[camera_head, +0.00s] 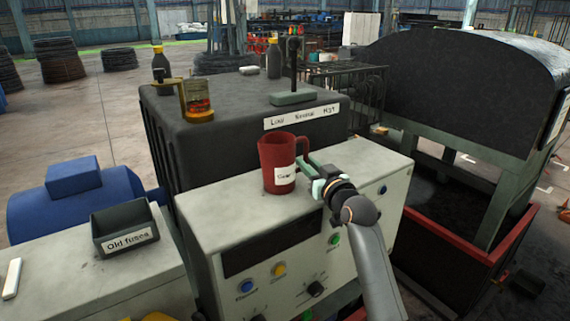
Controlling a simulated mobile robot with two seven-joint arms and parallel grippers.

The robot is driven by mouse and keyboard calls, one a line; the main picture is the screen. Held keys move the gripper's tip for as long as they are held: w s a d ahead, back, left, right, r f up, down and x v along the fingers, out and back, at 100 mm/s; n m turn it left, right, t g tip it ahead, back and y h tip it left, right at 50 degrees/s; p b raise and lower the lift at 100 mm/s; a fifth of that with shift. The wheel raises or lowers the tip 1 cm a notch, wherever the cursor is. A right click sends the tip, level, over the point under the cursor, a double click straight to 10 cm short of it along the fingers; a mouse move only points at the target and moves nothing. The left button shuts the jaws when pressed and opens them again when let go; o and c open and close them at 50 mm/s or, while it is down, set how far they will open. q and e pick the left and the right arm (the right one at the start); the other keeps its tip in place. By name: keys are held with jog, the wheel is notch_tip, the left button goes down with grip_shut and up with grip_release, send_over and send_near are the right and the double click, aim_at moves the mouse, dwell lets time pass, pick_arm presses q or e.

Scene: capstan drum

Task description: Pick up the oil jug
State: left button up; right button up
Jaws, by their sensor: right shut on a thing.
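The oil jug is a red jug (270,160) with a white label, upright at the top of the pale control cabinet (235,210). Its handle is on its right side. My right gripper (308,170) comes in from the lower right and is shut on the jug's handle, its fingers hiding part of it. The jug's base is at the cabinet top; I cannot tell whether it touches or hangs just above. The label's writing is too small to read surely. My left gripper is not in view.
Behind stands a dark housing (225,110) carrying an amber-filled item (196,100), a dark bottle (160,65) and a lever (292,75). An "Old fuses" box (125,230) sits at the left. Knobs and buttons line the cabinet front. A large dark hood (450,85) stands at the right.

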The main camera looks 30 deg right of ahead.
grip_shut()
dwell(0.8)
jog(key=shift+r, duration=0.2)
